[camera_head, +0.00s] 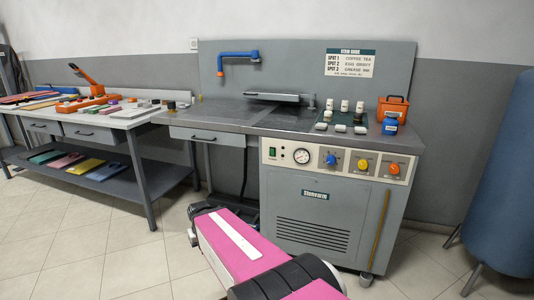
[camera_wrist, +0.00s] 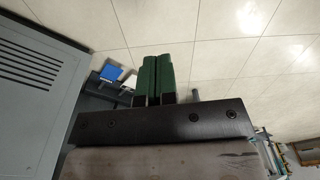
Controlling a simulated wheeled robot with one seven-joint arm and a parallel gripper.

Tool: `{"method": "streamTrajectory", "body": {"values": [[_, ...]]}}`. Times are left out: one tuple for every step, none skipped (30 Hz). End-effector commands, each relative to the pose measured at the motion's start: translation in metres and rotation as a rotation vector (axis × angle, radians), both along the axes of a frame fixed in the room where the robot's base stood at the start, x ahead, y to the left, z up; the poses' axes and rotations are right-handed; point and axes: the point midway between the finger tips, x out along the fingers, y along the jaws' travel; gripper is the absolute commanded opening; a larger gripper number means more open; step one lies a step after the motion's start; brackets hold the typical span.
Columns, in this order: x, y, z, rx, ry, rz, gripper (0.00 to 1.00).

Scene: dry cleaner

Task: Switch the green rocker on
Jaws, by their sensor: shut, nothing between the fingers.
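The green rocker (camera_head: 272,152) is a small green switch at the left end of the control panel on the grey machine, beside the round gauge. Whether it is on or off is too small to tell. My gripper shows in the wrist view (camera_wrist: 155,78) with two green fingers side by side, shut and empty. In the head view my pink arm reaches up from the bottom towards the machine's lower left front. My gripper is low, well below the rocker and apart from it; its fingertips are hard to make out there.
The panel also bears a gauge (camera_head: 302,156), a blue knob (camera_head: 331,160), a yellow knob (camera_head: 363,164) and an orange knob (camera_head: 394,168). A table (camera_head: 140,122) with a lower shelf stands at left. A blue padded form (camera_head: 500,170) stands at right. The tiled floor in front is free.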

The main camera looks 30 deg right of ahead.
Motion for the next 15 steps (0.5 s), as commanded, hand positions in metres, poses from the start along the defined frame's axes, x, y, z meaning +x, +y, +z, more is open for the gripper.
{"method": "streamTrajectory", "body": {"values": [[0.01,-0.002,0.0,0.014,-0.038,0.002,0.0],[0.016,-0.002,0.001,0.026,-0.068,0.005,0.0],[0.027,-0.004,0.002,0.042,-0.117,0.009,0.0],[0.036,-0.006,0.004,0.054,-0.159,0.01,0.0],[0.046,-0.009,0.006,0.068,-0.207,0.011,0.0],[0.06,-0.012,0.009,0.082,-0.276,0.012,0.0],[0.071,-0.016,0.013,0.091,-0.333,0.011,0.0],[0.083,-0.021,0.017,0.099,-0.39,0.008,0.0],[0.098,-0.028,0.023,0.105,-0.469,0.002,0.0],[0.109,-0.034,0.029,0.105,-0.53,-0.004,0.0],[0.12,-0.041,0.035,0.103,-0.592,-0.012,0.0],[0.134,-0.052,0.044,0.096,-0.678,-0.027,0.0],[0.144,-0.061,0.052,0.086,-0.742,-0.04,0.0],[0.153,-0.071,0.059,0.073,-0.805,-0.056,0.0],[0.165,-0.085,0.07,0.05,-0.887,-0.079,0.0]]}}
